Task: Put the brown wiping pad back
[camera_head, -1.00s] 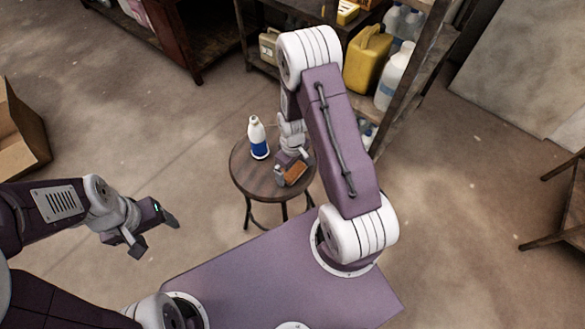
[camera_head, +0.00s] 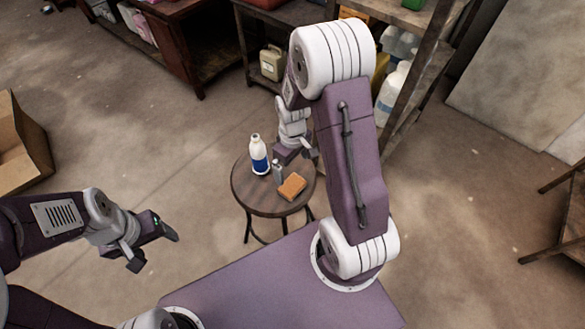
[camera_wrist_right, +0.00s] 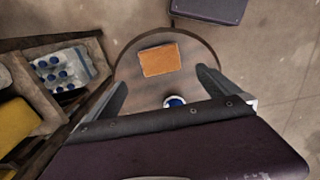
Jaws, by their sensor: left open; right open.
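The brown wiping pad (camera_head: 292,187) lies flat on the round wooden stool (camera_head: 248,197), near its right front edge. In the right wrist view the pad (camera_wrist_right: 160,59) lies whole and clear on the stool top, beyond the fingertips. My right gripper (camera_head: 292,163) is open and empty above the stool, just behind the pad and apart from it. My left gripper (camera_head: 155,249) is open and empty over the floor at left, far from the stool.
A white and blue bottle (camera_head: 259,156) stands on the stool, left of the right gripper. A shelf rack (camera_head: 425,85) with jugs is close behind my right arm. A cardboard box (camera_head: 20,150) is at far left. The floor left of the stool is clear.

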